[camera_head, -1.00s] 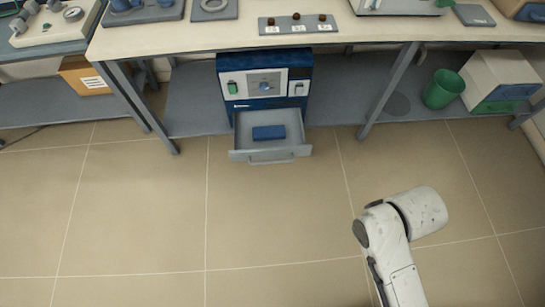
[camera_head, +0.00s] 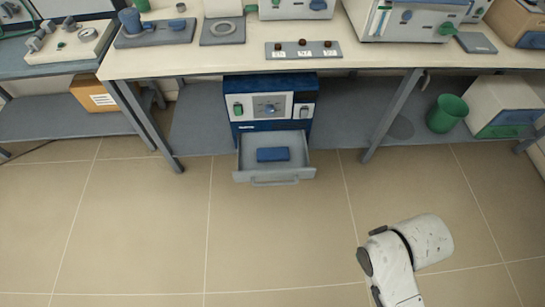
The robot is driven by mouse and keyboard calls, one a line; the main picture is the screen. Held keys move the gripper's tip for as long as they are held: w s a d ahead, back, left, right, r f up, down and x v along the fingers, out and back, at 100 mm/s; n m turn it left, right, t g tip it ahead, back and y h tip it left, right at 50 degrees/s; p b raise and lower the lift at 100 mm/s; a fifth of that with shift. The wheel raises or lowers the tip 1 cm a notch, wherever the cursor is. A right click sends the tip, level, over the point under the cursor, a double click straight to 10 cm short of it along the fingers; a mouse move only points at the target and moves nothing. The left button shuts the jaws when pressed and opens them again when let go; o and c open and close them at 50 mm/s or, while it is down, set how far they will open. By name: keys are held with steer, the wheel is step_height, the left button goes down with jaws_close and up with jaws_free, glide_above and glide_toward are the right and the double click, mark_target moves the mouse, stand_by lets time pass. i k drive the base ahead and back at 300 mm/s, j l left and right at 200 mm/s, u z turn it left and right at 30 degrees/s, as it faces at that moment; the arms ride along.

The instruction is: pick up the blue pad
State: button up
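The blue pad (camera_head: 272,154) is a small flat rectangular block. It lies inside the open grey drawer (camera_head: 275,177) of a blue and white furnace unit (camera_head: 270,103) on the shelf under the bench. My white arm shows at the lower right, over the floor, to the right of and nearer than the drawer. My gripper itself is not visible in this view. Nothing covers the pad.
A bench top (camera_head: 230,58) overhangs the furnace unit. A table leg (camera_head: 391,115) stands right of it and another leg (camera_head: 145,125) left. A green bin (camera_head: 446,113) and a white box (camera_head: 503,105) sit on the lower shelf. The floor (camera_head: 270,235) in front is clear.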

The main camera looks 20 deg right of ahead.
mark_target(277, 153)
steer(key=i+l, duration=0.1)
steer(key=i, duration=0.4)
steer(key=i+l, duration=0.15)
steer(key=i, duration=0.3)
steer(key=i+l+u, duration=0.1)
steer(key=i, duration=0.4)
